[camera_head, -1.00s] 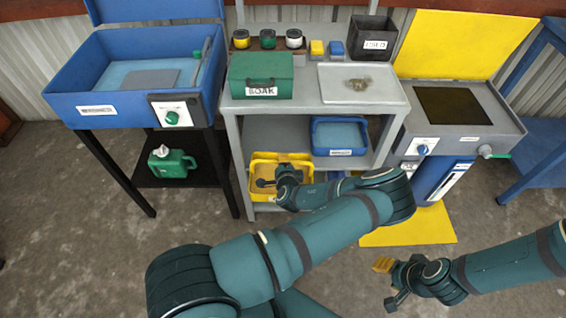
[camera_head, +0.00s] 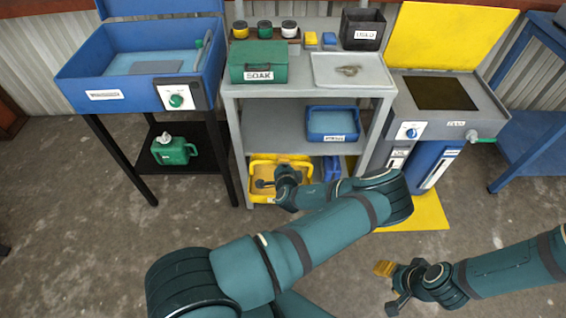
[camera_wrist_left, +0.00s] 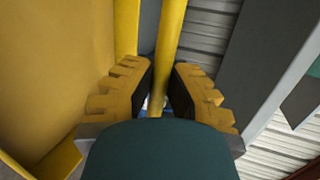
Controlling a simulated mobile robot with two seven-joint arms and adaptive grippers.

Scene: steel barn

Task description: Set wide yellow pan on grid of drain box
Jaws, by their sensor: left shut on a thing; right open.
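The wide yellow pan (camera_head: 251,184) is at the bottom of the grey rack, partly hidden by my left arm. My left gripper (camera_head: 265,183) is shut on its rim. In the left wrist view, the fingers (camera_wrist_left: 161,88) close around a narrow yellow edge, with the pan's broad yellow wall (camera_wrist_left: 55,70) at left. My right gripper (camera_head: 388,287) is open and empty over the floor at lower right. A grey box (camera_head: 488,124) with a raised yellow lid and dark top panel (camera_head: 440,93) stands right of the rack; I cannot read its label surely enough to call it the drain box.
The grey rack (camera_head: 232,125) holds a green SOAK box (camera_head: 258,62), a light tray (camera_head: 319,82) and a blue tray (camera_head: 332,136). A blue basin (camera_head: 80,88) stands at left above a green jug (camera_head: 173,151). A blue bench (camera_head: 530,135) stands at right. The near floor is open.

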